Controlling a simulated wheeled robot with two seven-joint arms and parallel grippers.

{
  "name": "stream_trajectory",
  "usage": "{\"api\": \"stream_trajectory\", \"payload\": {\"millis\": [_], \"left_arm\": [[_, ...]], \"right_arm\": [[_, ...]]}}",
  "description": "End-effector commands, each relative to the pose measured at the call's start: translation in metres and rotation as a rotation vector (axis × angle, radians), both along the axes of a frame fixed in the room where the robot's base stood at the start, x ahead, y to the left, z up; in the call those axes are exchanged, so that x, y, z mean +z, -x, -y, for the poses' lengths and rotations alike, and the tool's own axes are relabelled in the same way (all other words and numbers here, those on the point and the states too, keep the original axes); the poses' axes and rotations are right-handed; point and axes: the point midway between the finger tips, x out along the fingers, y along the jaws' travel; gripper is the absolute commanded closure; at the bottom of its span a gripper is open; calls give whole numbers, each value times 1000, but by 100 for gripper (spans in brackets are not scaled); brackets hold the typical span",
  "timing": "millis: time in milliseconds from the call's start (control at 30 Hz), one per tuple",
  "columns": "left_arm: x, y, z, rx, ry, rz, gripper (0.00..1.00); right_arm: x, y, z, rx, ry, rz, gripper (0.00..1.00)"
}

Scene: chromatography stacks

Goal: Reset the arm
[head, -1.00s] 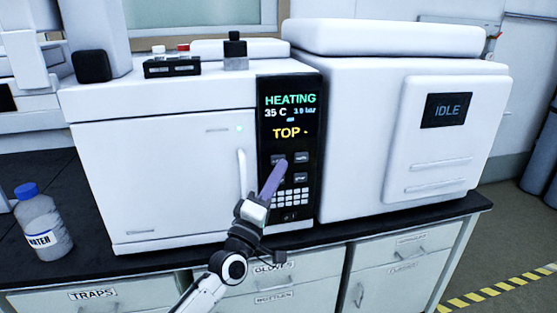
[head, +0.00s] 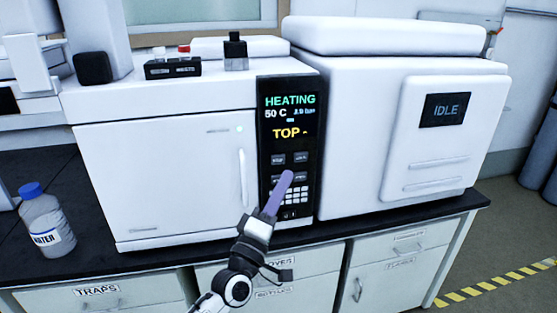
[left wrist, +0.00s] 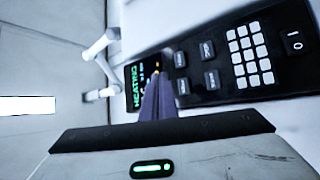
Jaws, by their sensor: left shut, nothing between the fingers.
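My left gripper (head: 279,193) has purple fingers and is shut with nothing between them. It is in front of the lower part of the black control panel (head: 266,150), near the keypad (head: 291,196). In the left wrist view its fingers (left wrist: 157,103) point toward the panel's buttons and screen, and I cannot tell the exact gap. The screen (head: 290,117) reads HEATING, 50 C and TOP. My right gripper is not in view.
The white oven unit (head: 165,175) with a vertical door handle (head: 242,178) is left of the panel. A white unit (head: 350,150) with an IDLE screen (head: 446,110) is to the right. A water bottle (head: 46,220) stands on the dark bench (head: 95,236). Drawers (head: 130,290) are below.

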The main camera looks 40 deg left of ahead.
Motion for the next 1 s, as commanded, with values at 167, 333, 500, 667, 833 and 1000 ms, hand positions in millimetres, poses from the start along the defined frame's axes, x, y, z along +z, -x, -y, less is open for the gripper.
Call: {"api": "stream_trajectory", "payload": {"millis": [167,333,500,667,833,1000], "left_arm": [[0,0,0,0,0,0,100],[0,0,0,0,1,-1,100],[0,0,0,0,0,-1,100],[-12,1,8,-8,-32,-38,100],[-86,18,53,-65,-243,-253,100],[-192,68,110,-182,-572,-544,100]], "right_arm": [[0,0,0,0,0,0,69],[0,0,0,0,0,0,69],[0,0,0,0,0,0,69],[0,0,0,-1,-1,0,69],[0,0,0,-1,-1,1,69],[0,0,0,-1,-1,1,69]]}}
